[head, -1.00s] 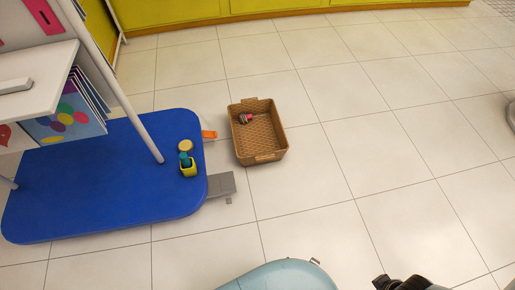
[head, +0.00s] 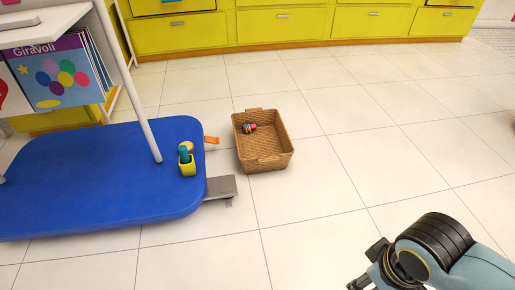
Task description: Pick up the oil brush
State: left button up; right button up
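No thing in the head view can be surely named as the oil brush. A small yellow cup (head: 187,169) stands near the right edge of a blue platform, and a teal piece (head: 183,152) sticks up from it; it is too small to tell what it is. My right arm comes in at the bottom right, far from the cup. Dark parts at its end, possibly my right gripper (head: 361,267), are cut by the bottom edge, so their opening cannot be judged. My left gripper is out of view.
The blue platform (head: 90,185) has a white post and shelf with books (head: 65,72). A brown basket (head: 265,160) holds a small colorful item (head: 249,128). An orange piece (head: 212,140) and a grey block (head: 221,187) stick out beside the platform. Open tile floor lies right; yellow drawers line the back.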

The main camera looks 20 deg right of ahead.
aim_at(185, 153)
jog(key=k+j, duration=0.15)
jog(key=k, duration=0.25)
jog(key=k+j, duration=0.15)
jog(key=k, duration=0.25)
